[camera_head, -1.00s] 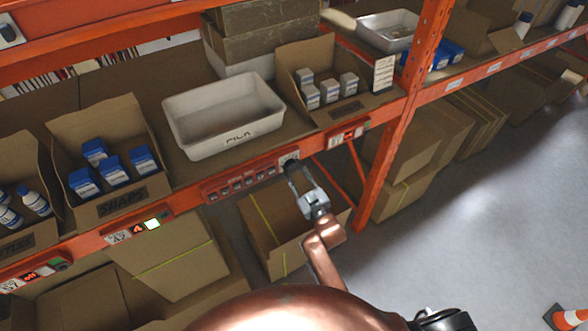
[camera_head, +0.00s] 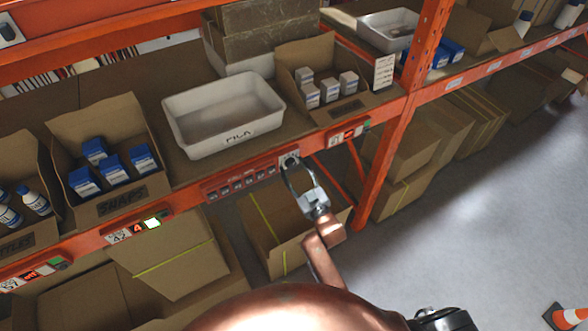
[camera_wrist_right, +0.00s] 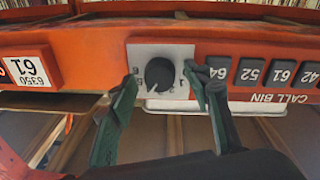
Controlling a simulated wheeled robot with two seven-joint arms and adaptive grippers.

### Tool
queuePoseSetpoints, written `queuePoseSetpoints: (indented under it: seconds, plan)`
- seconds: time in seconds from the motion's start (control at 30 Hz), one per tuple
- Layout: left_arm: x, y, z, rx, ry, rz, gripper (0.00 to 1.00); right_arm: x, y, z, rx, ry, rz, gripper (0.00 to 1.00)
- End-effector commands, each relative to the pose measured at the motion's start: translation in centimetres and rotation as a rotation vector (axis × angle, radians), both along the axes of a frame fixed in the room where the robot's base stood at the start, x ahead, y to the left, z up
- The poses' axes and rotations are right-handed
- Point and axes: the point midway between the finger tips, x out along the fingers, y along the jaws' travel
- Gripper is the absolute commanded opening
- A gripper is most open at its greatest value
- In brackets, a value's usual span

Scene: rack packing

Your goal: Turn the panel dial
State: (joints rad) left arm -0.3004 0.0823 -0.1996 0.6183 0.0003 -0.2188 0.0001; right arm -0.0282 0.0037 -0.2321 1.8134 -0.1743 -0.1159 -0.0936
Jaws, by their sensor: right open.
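The panel dial (camera_wrist_right: 160,75) is a round black knob on a pale square plate, fixed to the orange shelf beam. It also shows, small, in the head view (camera_head: 289,161). My right gripper (camera_wrist_right: 161,86) is open, with one finger on each side of the dial in the right wrist view. I cannot tell whether the fingers touch it. In the head view my right gripper (camera_head: 290,172) reaches up to the dial plate from below. My left gripper is not in view.
Beside the dial is a red strip of labelled buttons (camera_head: 241,180). A white bin (camera_head: 226,143) stands on the shelf above, next to a carton of small boxes (camera_head: 365,101). Open cartons (camera_head: 262,250) sit below the beam. An orange upright (camera_head: 400,140) stands to the right.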

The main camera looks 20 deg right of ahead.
Motion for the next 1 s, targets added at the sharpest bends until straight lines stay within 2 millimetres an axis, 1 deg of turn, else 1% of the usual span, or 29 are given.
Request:
queuePoseSetpoints:
  seconds: [0.17,0.4,0.5,0.6,0.7,0.8,1.0]
  plan:
    - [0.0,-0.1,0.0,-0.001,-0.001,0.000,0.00,-2.1,-0.5,-0.4,-0.001,0.003,-0.001,0.45]
    - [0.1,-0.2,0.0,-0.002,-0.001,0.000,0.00,-7.0,-1.5,-0.9,-0.001,0.004,-0.001,0.45]
    - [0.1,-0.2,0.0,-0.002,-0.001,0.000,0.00,-8.8,-1.9,-1.1,-0.001,0.004,-0.001,0.45]
    - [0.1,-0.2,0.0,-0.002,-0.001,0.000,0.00,-10.2,-2.2,-1.2,-0.001,0.004,-0.001,0.45]
    - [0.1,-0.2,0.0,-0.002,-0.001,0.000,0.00,-11.1,-2.3,-1.2,0.000,0.001,0.000,0.45]
    - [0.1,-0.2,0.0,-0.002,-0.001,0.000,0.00,-11.5,-2.4,-1.3,0.001,0.002,0.000,0.45]
    - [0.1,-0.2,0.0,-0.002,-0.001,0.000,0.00,-11.6,-2.4,-1.2,0.000,0.001,0.000,0.45]
